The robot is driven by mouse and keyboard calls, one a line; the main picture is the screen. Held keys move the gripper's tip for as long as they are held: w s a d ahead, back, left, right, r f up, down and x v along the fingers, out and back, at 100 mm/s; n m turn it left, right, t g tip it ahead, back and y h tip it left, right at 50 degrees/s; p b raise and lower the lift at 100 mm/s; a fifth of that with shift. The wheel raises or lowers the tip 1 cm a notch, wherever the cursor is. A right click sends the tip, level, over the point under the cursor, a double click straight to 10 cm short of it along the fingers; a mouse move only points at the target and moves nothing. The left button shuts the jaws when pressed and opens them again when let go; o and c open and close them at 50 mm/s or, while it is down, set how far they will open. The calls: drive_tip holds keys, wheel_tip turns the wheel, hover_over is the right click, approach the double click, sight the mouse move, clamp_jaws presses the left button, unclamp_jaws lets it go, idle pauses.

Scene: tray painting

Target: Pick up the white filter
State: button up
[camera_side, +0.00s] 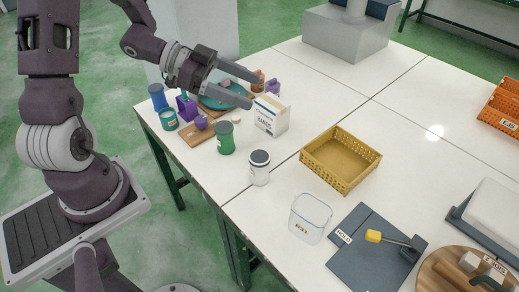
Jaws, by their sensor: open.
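A white cylinder (259,170) with a dark top stands upright on the white table, left of the yellow basket; it looks like the white filter. My gripper (252,91) is open, its two fingers pointing right above the cluttered far left part of the table. It is up and behind the white cylinder in the picture, apart from it. The fingertips appear close to the white carton (272,116), but I cannot tell whether they touch it. Nothing shows between the fingers.
A green cylinder (225,138) stands left of the white one. A yellow basket (318,172) is to its right, and a clear bin (310,216) is in front. A teal plate (218,103) and several small items crowd the table's far left. The table's middle right is clear.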

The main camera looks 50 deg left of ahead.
approach(269, 180)
drive_tip(key=w+r, duration=0.1)
drive_tip(key=w+d+r, duration=0.1)
drive_tip(key=r, duration=0.1)
drive_tip(key=shift+w+d+r, duration=0.25)
drive_tip(key=shift+w, duration=0.05)
drive_tip(key=shift+w+d+f, duration=0.15)
drive_tip(key=shift+d+f, duration=0.05)
drive_tip(key=shift+f, duration=0.1)
drive_tip(key=x, duration=0.6)
drive_tip(key=shift+d+f, duration=0.2)
drive_tip(key=shift+f, duration=0.2)
drive_tip(key=c, duration=1.6)
